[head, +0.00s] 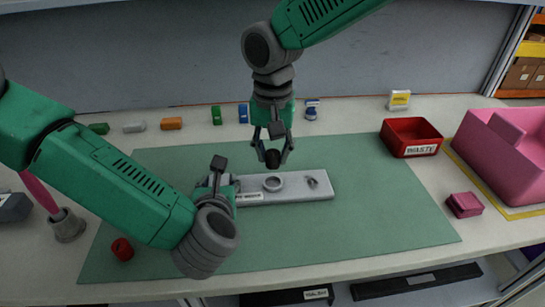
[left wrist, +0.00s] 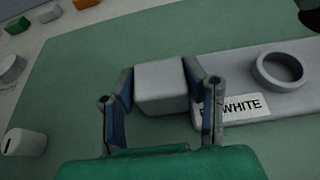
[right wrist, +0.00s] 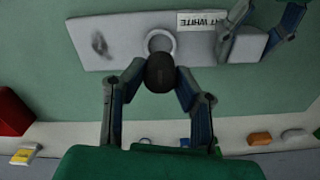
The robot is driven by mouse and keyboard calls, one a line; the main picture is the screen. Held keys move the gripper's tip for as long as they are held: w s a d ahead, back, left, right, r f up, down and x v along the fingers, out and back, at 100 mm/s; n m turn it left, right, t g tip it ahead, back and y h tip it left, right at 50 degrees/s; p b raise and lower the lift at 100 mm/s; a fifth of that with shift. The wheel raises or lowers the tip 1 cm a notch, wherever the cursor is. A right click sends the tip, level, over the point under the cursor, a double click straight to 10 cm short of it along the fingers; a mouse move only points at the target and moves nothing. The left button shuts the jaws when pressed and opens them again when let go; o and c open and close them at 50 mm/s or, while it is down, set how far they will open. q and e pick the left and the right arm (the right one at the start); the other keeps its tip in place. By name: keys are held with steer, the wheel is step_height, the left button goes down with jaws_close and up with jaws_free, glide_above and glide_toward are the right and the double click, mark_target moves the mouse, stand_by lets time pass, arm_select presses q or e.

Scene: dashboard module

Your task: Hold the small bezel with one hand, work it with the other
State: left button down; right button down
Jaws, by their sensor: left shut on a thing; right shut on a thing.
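A light grey plate (head: 290,190) lies on the green mat, with a label ending in "WHITE" at its left part. A grey ring (head: 273,184), apparently the small bezel, sits on the plate; it also shows in the left wrist view (left wrist: 279,71). My left gripper (head: 217,186) is shut on a pale grey block (left wrist: 160,88) at the plate's left end. My right gripper (head: 272,158) is shut on a dark rounded knob (right wrist: 160,74). In the right wrist view the knob overlaps the edge of the ring (right wrist: 160,40); I cannot tell whether they touch.
A dark mark (head: 312,182) shows on the plate's right part. A red waste bin (head: 410,137), a pink box (head: 465,204) and a large pink container (head: 505,150) stand right. A red cap (head: 122,249) lies front left. Several small blocks line the back. The mat's right half is clear.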

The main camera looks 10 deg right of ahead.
arm_select(q)
steer(key=shift+f, duration=0.1)
steer(key=c, duration=0.8)
jaws_free()
steer(key=shift+c, duration=0.2)
